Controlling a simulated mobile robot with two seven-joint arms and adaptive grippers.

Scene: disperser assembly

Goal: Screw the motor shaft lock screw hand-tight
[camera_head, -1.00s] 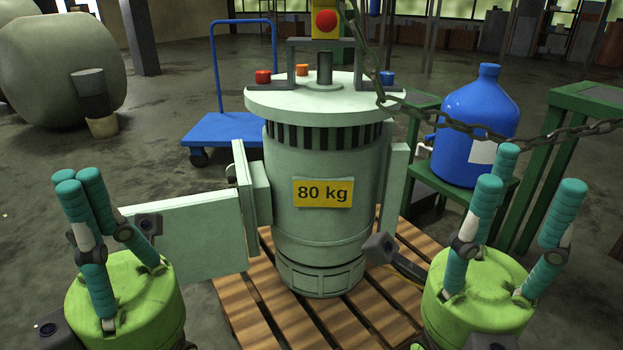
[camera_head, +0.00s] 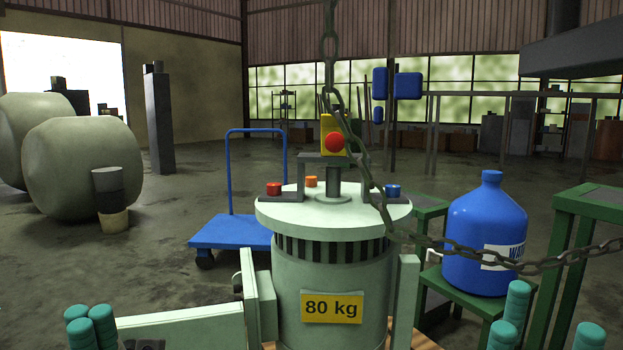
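The motor (camera_head: 345,255) is a pale green upright cylinder with a yellow "80 kg" label (camera_head: 332,307). A dark shaft (camera_head: 333,181) stands up from its round top plate. Red (camera_head: 273,188), orange (camera_head: 311,181) and blue (camera_head: 393,191) knobs sit around the plate. I cannot make out which part is the lock screw. My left gripper (camera_head: 91,325) is at the bottom left, fingertips close together, nothing seen between them. My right gripper (camera_head: 540,325) is at the bottom right, fingertips spread and empty. Both are apart from the motor, their lower parts out of frame.
A yellow block with a red button (camera_head: 334,138) hangs on a chain (camera_head: 329,45) above the motor; another chain runs right. A blue water jug (camera_head: 484,240) stands on a green stand. A blue cart (camera_head: 230,232) and pale tanks (camera_head: 75,165) stand left. A pale panel (camera_head: 185,329) juts left.

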